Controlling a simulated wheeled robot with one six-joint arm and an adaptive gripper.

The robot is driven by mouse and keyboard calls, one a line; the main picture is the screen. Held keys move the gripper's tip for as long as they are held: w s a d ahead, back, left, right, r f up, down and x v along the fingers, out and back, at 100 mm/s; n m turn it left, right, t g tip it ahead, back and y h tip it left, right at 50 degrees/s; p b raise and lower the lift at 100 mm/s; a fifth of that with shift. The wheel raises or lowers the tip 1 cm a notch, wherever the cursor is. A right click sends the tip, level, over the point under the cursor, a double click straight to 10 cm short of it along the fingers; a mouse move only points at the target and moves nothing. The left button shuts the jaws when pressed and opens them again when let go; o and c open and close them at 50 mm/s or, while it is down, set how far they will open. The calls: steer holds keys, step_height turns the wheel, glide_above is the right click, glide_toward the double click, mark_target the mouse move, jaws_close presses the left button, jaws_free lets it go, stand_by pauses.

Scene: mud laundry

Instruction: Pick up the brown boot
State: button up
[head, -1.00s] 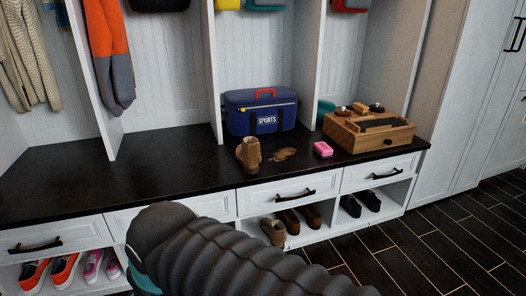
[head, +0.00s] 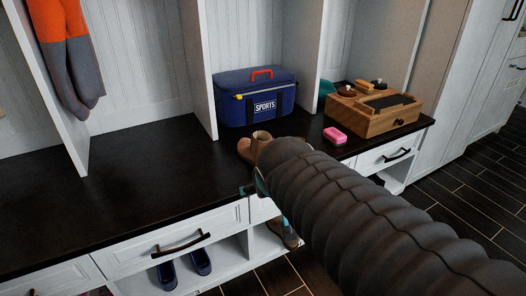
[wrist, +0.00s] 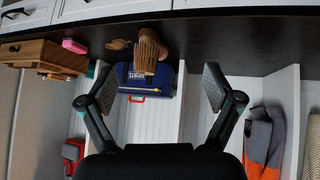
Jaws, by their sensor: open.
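The brown boot (head: 254,147) stands upright on the dark bench top, in front of the blue sports bag, partly hidden by my arm in the head view. In the wrist view the boot (wrist: 150,50) shows upside down, ahead of the gap between the fingers and a little left of its middle. My gripper (wrist: 158,86) is open and empty, its two fingers spread wide and apart from the boot. In the head view my gripper is mostly hidden behind my arm, at the bench's front edge.
The blue sports bag (head: 256,97) stands behind the boot. A pink block (head: 335,135) and a wooden box (head: 372,112) are to the right. The bench left of the boot (head: 120,185) is clear. White dividers (head: 197,60) rise behind.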

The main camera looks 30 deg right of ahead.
steer(key=w+d+t+h+b, duration=0.1)
steer(key=w+d+t+h, duration=0.1)
steer(key=w+d, duration=0.6)
steer(key=n+t+y+b, duration=0.2)
steer(key=t+y+b, duration=0.15)
steer(key=y, duration=0.35)
glide_toward(254, 144)
steer(key=s+d+f, duration=0.2)
steer(key=d, duration=0.1)
steer(key=b+x, duration=0.1)
steer(key=x, duration=0.7)
steer(key=shift+f, duration=0.1)
steer(key=shift+b+x, duration=0.95)
steer(key=shift+x, duration=1.6)
steer(key=shift+d+f, duration=0.1)
steer(key=shift+f, duration=0.05)
steer(key=shift+c, duration=0.2)
steer(key=c, duration=1.4)
